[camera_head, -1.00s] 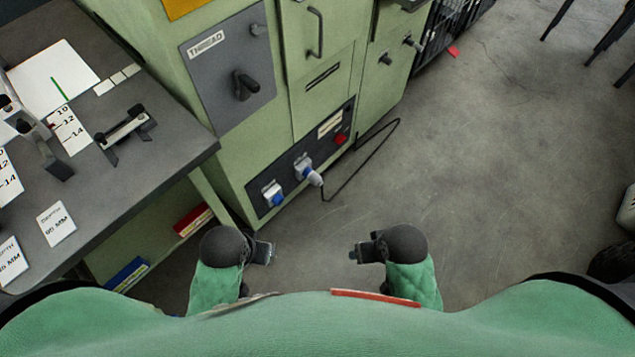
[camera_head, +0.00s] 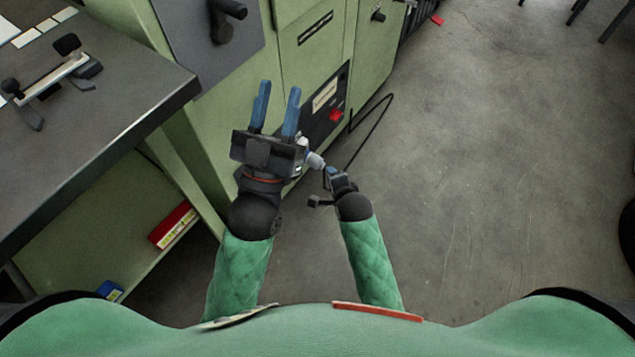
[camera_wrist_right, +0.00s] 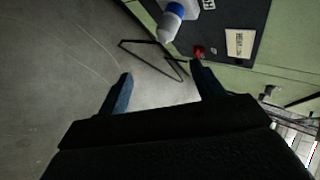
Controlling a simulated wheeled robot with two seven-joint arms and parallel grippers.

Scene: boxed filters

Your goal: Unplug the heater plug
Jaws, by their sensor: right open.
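The heater plug (camera_head: 314,160), white with a blue part, sits at a socket on the dark lower panel (camera_head: 325,95) of the green machine. It also shows at the top of the right wrist view (camera_wrist_right: 171,23). My right gripper (camera_head: 319,190) is open just below the plug, apart from it. In the right wrist view its two fingers (camera_wrist_right: 162,88) are spread with nothing between them, and the plug lies beyond their tips. My left gripper (camera_head: 276,108) is open and empty in front of the panel. It hides the other socket and part of the plugged socket.
A black cable (camera_head: 372,130) loops over the floor beside the machine. A red switch (camera_head: 336,115) is on the panel. A grey workbench (camera_head: 110,120) with a shelf below stands at the left.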

